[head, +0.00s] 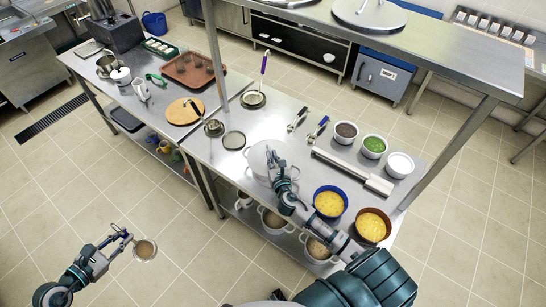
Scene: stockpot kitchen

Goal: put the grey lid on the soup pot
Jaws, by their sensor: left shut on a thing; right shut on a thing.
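The grey lid (260,153) is a pale round disc at the front of the steel counter. My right gripper (275,166) is shut at the near right part of the disc, apparently on the lid's knob, which the fingers hide. The soup pot seems to be directly underneath, mostly covered; I cannot tell whether the lid touches its rim. My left gripper (128,236) is out over the floor at lower left. It is shut on a small round ladle (145,250) with a tan inside.
A small dark grey disc (234,140) lies left of the pot. Blue (330,201) and brown (373,226) bowls of yellow food stand at the right, near my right forearm. Behind them are several small bowls and a long steel bar (352,172). Pots fill the lower shelf.

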